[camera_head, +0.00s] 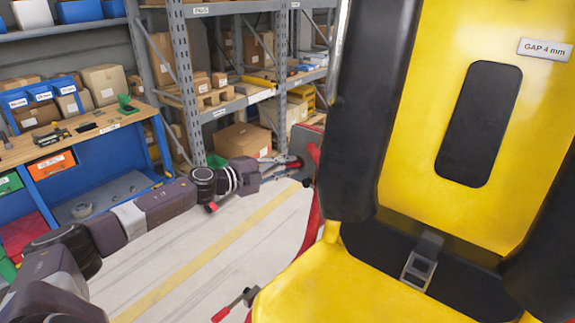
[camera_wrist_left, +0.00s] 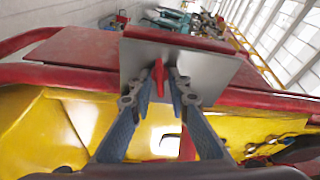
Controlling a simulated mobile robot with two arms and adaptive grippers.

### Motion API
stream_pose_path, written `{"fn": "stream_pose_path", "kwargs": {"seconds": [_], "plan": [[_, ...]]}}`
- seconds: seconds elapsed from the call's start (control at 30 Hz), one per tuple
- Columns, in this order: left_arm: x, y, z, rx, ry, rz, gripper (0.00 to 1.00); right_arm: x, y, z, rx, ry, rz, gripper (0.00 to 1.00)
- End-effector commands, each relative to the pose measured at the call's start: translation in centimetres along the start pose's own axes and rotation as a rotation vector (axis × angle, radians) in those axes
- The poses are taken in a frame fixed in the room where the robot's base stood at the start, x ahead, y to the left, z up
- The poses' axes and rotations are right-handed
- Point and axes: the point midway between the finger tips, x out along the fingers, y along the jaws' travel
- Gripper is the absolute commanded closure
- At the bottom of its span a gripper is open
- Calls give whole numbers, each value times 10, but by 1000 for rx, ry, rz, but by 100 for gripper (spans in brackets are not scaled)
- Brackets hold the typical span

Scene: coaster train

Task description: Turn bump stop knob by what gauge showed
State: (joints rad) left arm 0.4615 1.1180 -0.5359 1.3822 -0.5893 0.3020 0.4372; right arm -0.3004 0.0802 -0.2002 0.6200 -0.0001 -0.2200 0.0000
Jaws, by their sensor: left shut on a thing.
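The coaster seat has a yellow back (camera_head: 425,70) with black shoulder pads. A white label (camera_head: 544,49) on it reads "GAP 4 mm". My left gripper (camera_head: 297,164) reaches the seat's red side frame from the left. In the left wrist view, a red knob (camera_wrist_left: 158,76) stands in front of a grey metal plate (camera_wrist_left: 205,66). My left gripper's fingers (camera_wrist_left: 158,96) are on both sides of the knob and shut on it. The knob's pointing and any scale are too small to read. No gauge can be made out. My right gripper is not in view.
A blue workbench (camera_head: 80,140) with tools and bins stands at the left. Grey shelves (camera_head: 188,80) with boxes are behind. The floor between bench and seat is clear.

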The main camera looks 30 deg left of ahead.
Motion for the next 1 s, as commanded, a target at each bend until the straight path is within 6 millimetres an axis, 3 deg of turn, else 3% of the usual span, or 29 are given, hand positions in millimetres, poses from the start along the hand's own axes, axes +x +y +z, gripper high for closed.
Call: {"fn": "stream_pose_path", "kwargs": {"seconds": [0.27,0.3,0.37,0.73,1.0], "plan": [[0,0,0,0,0,0,100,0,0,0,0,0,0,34],[0,0,0,0,0,0,82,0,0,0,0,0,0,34],[0,0,0,0,0,0,76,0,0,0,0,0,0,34],[-3,1,0,-2,-1,0,76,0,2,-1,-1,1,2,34],[-28,2,1,-1,-2,4,76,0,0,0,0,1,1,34]]}}
